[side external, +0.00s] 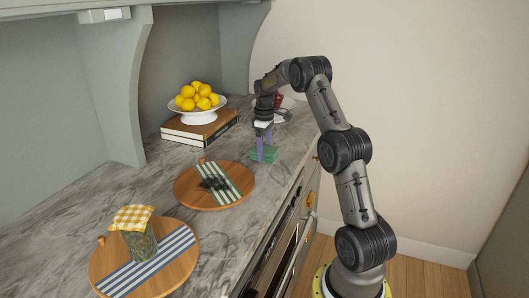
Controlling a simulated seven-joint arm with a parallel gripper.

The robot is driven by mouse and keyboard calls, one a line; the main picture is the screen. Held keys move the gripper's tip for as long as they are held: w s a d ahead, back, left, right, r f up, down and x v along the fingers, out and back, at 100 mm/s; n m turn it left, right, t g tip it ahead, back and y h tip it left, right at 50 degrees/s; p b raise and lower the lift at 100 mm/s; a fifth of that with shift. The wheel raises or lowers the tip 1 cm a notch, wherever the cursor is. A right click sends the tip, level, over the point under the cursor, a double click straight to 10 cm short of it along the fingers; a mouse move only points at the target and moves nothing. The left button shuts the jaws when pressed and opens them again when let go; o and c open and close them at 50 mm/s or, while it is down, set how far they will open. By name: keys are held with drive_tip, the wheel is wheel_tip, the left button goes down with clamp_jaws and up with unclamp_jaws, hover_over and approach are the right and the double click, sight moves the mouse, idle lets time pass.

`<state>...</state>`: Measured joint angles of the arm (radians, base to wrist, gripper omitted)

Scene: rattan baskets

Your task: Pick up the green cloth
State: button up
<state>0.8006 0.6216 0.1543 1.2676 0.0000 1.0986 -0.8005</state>
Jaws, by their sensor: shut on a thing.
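A folded green cloth (265,156) lies on the marble counter, to the right of the farther round wooden board. My gripper (266,152) points straight down at it, with its purple fingers reaching the cloth. The gripper is shut on the green cloth, which sits at or very near the counter surface. I cannot tell whether it is lifted clear. The fingertips are small and partly merge with the cloth in this view.
A round board (184,194) with a green-striped cloth and dark items lies left of the gripper. A nearer board (178,275) holds a jar (140,240) with a yellow checked cover. Behind, a white bowl (201,116) of lemons stands on books (190,134). Red and white items (283,106) stand behind my gripper.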

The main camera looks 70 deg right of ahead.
sight(265, 149)
drive_tip(key=shift+r, duration=0.55)
wheel_tip(265, 149, up, 2)
drive_tip(key=shift+r, duration=0.25)
drive_tip(key=s+a+r, duration=0.9)
drive_tip(key=a, duration=0.1)
drive_tip(key=shift+s+r, duration=0.2)
drive_tip(key=shift+s, duration=0.15)
drive_tip(key=o, duration=0.7)
drive_tip(key=c, duration=0.6)
